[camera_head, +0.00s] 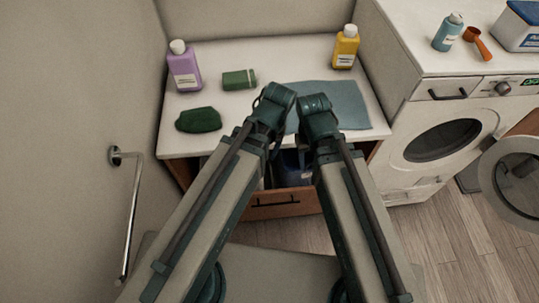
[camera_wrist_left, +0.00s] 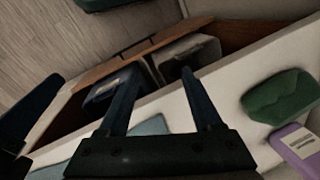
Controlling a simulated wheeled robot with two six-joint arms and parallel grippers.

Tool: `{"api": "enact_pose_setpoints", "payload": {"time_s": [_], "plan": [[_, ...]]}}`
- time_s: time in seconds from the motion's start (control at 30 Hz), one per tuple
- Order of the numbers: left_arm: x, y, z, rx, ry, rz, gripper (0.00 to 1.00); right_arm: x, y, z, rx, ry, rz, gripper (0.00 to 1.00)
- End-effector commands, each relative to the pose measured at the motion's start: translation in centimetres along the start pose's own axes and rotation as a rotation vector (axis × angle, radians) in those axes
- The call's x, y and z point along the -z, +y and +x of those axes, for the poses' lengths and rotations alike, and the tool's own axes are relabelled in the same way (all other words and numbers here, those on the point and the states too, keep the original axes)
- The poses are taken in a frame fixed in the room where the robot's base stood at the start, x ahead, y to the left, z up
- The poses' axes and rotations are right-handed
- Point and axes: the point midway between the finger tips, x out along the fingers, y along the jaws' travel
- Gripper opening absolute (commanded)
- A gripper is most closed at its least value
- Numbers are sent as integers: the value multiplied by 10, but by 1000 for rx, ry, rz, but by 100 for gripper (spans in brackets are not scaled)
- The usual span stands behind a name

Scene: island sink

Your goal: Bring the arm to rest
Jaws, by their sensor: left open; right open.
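My two arms reach forward over the white counter (camera_head: 220,60), their wrists close together. My left gripper (camera_wrist_left: 161,72) is open and empty in the left wrist view, above an open drawer and the counter edge. My right gripper (camera_head: 303,148) points down near the front edge of the counter, mostly hidden behind its own wrist; nothing shows held in it. The open wooden drawer (camera_head: 272,212) is below both wrists. It holds a blue item (camera_wrist_left: 108,92) and a grey item (camera_wrist_left: 190,55).
On the counter are a purple bottle (camera_head: 184,70), a green sponge (camera_head: 239,79), a dark green cloth (camera_head: 198,120), a yellow bottle (camera_head: 345,50) and a flat blue-grey cloth (camera_head: 345,105). A washing machine (camera_head: 425,165) with its door (camera_head: 515,180) open stands right; a towel bar (camera_head: 133,215) is left.

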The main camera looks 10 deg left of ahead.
Motion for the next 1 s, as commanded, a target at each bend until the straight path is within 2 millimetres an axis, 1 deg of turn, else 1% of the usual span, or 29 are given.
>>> {"api": "enact_pose_setpoints", "payload": {"time_s": [0.03, 0.1, 0.23, 1.0], "plan": [[-9, 8, 0, -22, 5, 73, 66, 0, 0, 0, 0, 0, 0, 50], [-13, 16, -1, -46, 10, 155, 66, 0, 0, 0, 0, 0, 0, 50], [-17, 23, -1, -67, 17, 226, 66, 0, 0, 0, 0, 0, 0, 50], [-16, 23, -1, -68, 17, 231, 66, 0, 0, 0, 0, 0, 0, 50]]}}
